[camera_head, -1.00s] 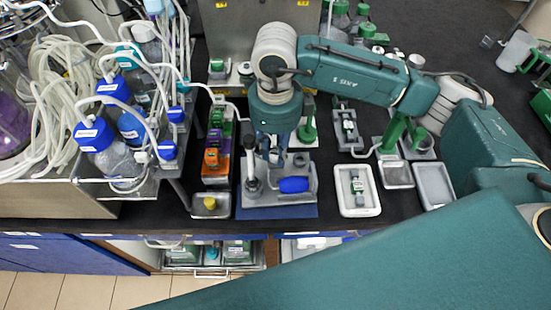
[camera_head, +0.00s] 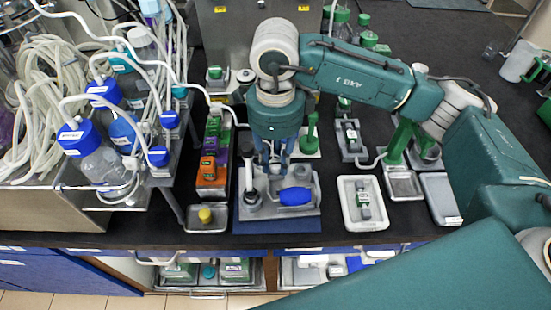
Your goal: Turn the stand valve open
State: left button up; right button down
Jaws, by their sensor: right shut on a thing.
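A grey stand (camera_head: 312,209) on a blue mat (camera_head: 270,227) is at the centre of the bench. It carries a blue rounded part (camera_head: 295,196) lying at its right and a dark-topped upright post (camera_head: 251,186) at its left. My right gripper (camera_head: 272,168) points down over the back middle of the stand, just behind the blue part. Its fingers are shut on a small grey part there, which looks like the stand's valve handle. The fingers and hand hide most of it, so its turn angle cannot be told. My left gripper is not in view.
A white tray (camera_head: 346,217) with a small fitting stands to the right. A small tray with a yellow knob (camera_head: 205,215) and a coloured rack (camera_head: 211,185) are to the left. Blue-capped bottles (camera_head: 95,150) with tubing crowd the far left.

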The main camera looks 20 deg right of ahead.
aim_at(276, 164)
jog(key=c, duration=1.5)
grip_release()
jog(key=shift+o, duration=0.2)
jog(key=shift+r, duration=0.1)
notch_tip(276, 164, up, 12)
